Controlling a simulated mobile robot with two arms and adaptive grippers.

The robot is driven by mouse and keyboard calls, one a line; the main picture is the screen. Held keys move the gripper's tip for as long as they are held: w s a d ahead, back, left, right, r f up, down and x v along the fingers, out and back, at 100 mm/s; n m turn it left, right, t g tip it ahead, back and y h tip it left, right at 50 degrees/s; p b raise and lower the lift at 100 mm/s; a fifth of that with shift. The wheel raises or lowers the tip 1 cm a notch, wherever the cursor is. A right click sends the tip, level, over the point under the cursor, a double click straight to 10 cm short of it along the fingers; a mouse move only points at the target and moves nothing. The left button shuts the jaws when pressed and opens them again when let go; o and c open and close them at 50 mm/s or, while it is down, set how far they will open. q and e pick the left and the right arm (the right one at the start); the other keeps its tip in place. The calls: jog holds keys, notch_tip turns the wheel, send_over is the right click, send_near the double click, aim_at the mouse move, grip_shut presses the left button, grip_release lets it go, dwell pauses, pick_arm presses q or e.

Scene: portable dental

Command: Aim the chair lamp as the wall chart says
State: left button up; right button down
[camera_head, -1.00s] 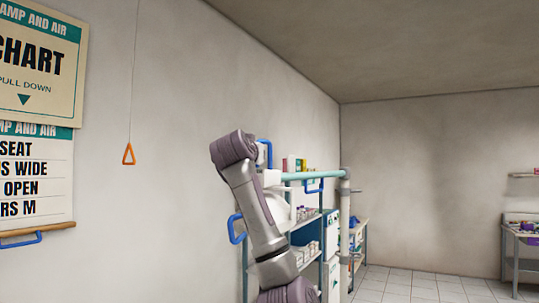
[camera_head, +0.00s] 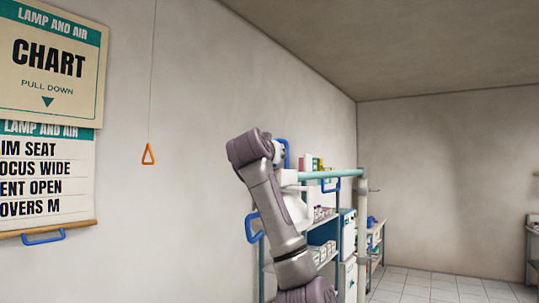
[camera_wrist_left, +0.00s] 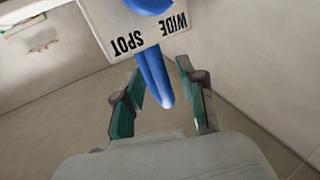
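The wall chart (camera_head: 48,178) hangs at the left in the head view, its left edge cut off. Its lines read "…IM SEAT", "…OCUS WIDE", "…ENT OPEN" and "…OVERS M". The white lamp head (camera_head: 297,207) is partly hidden behind my left arm, with a blue handle (camera_head: 253,228) beside it. In the left wrist view, a blue lever (camera_wrist_left: 157,82) sticks out below a white plate (camera_wrist_left: 127,46) marked "WIDE" and "SPOT". My left gripper (camera_wrist_left: 162,100) is open with the lever between its fingers; firm contact is not visible. My right gripper is out of view.
An orange pull triangle (camera_head: 148,155) hangs on a cord by the wall. A teal bar (camera_head: 318,175) with a blue handle (camera_head: 331,185) runs to a pale post (camera_head: 362,235). Shelves with boxes (camera_head: 322,255) stand behind. Tiled floor (camera_head: 425,287) is clear at the right.

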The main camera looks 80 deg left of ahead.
pick_arm(q)
jog(key=v, duration=1.1)
jog(key=shift+d, duration=0.1)
